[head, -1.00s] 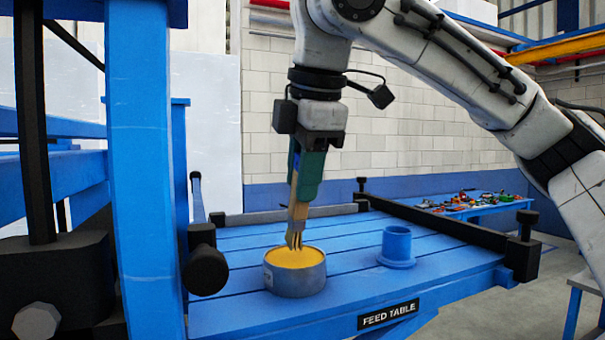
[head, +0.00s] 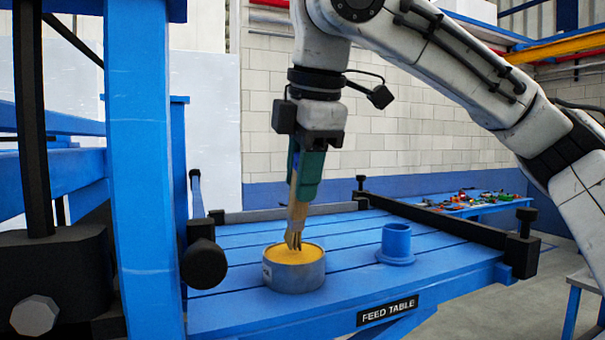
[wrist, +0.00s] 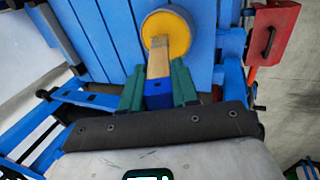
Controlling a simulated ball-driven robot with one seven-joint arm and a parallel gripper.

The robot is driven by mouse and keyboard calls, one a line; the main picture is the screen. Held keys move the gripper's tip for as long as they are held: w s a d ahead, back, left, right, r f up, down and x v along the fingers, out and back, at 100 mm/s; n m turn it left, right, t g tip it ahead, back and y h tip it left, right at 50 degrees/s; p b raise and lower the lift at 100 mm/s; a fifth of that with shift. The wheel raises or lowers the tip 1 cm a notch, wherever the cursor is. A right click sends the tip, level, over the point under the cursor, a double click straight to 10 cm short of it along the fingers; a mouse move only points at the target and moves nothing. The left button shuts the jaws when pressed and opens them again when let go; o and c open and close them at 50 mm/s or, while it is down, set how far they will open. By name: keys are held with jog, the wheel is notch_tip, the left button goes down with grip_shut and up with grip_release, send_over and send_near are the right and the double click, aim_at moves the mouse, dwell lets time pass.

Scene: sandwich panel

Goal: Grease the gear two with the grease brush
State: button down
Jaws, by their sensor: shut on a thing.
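My gripper (head: 305,172) points down over the blue feed table. Its green fingers are shut on the grease brush (head: 297,215), which has a wooden handle and bristles at its lower end. The brush is nearly upright, with its bristle tip at the yellow grease in a round grey tin (head: 294,278). In the wrist view the brush (wrist: 158,66) reaches from between the green fingers (wrist: 158,92) to the yellow grease in the tin (wrist: 168,15). How deep the bristles sit in the grease is hard to tell. I cannot make out gear two in either view.
A blue flanged cup (head: 396,244) stands right of the tin on the feed table (head: 345,235). A blue post (head: 146,170) and black machine parts stand close on the left. Black rails edge the table. A side table (head: 475,203) with small parts is behind right.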

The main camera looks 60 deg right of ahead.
jog(key=shift+f, duration=0.5)
dwell(1.6)
notch_tip(320, 180, up, 7)
jog(key=p, duration=0.6)
jog(key=shift+r+p, duration=0.15)
jog(key=shift+p, duration=0.2)
dwell(0.7)
